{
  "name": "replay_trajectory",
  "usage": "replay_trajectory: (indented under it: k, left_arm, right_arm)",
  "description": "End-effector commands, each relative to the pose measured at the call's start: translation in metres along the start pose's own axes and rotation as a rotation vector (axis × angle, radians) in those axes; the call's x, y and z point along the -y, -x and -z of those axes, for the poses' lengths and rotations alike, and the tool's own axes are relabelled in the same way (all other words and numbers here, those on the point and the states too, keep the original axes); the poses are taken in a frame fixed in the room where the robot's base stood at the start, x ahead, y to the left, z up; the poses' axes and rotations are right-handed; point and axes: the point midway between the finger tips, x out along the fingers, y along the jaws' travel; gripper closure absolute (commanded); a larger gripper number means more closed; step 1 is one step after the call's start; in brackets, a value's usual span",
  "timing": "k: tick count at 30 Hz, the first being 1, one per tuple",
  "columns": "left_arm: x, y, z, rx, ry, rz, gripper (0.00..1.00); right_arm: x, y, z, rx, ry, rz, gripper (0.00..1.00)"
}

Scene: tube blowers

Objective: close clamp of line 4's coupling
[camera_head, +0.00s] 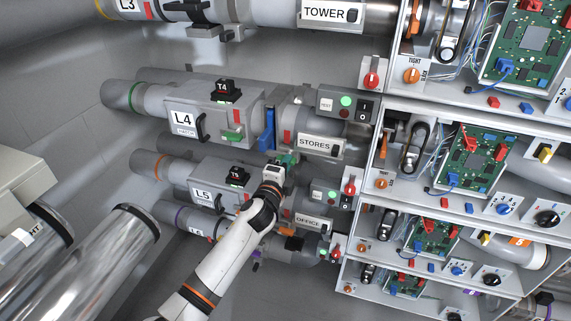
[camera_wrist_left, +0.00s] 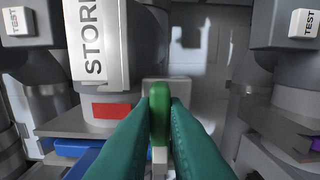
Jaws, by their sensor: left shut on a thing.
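Line 4 carries the L4 label (camera_head: 183,121) and a green ring on its pipe. Its coupling lies between the L4 box and the STORES sign (camera_head: 315,144), with a tall blue lever (camera_head: 267,128) beside it. My left gripper (camera_head: 286,160) is at the lower side of this coupling. In the left wrist view its teal fingers (camera_wrist_left: 160,135) are shut on a green clamp handle (camera_wrist_left: 159,95), which stands up between them. The clamp's body is mostly hidden by the fingers, so I cannot tell its exact angle. My right gripper is out of view.
A switch box with a green light (camera_head: 345,103) and a red knob (camera_head: 371,79) stand to the right. Open cabinets with circuit boards (camera_head: 470,158) fill the right side.

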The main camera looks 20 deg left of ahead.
Motion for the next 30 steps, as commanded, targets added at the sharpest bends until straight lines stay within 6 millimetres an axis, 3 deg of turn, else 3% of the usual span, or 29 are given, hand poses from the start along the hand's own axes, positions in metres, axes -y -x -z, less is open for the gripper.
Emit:
replay_trajectory:
  k: [16, 17, 20, 30]
  left_arm:
    - [0.0011, 0.0002, -0.0002, 0.0, -0.027, 0.001, 1.0]
    - [0.0011, 0.0002, -0.0002, 0.0, -0.027, 0.002, 0.83]
    - [0.001, 0.0002, -0.0001, 0.0, -0.025, 0.001, 0.67]
    - [0.0009, 0.0029, 0.0001, 0.0, -0.022, 0.001, 0.66]
  right_arm:
    - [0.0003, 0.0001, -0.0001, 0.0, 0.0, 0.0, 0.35]
    - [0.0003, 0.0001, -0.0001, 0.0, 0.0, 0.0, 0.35]
    - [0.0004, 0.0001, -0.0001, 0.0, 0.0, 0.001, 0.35]
    - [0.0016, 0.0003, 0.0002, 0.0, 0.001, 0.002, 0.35]
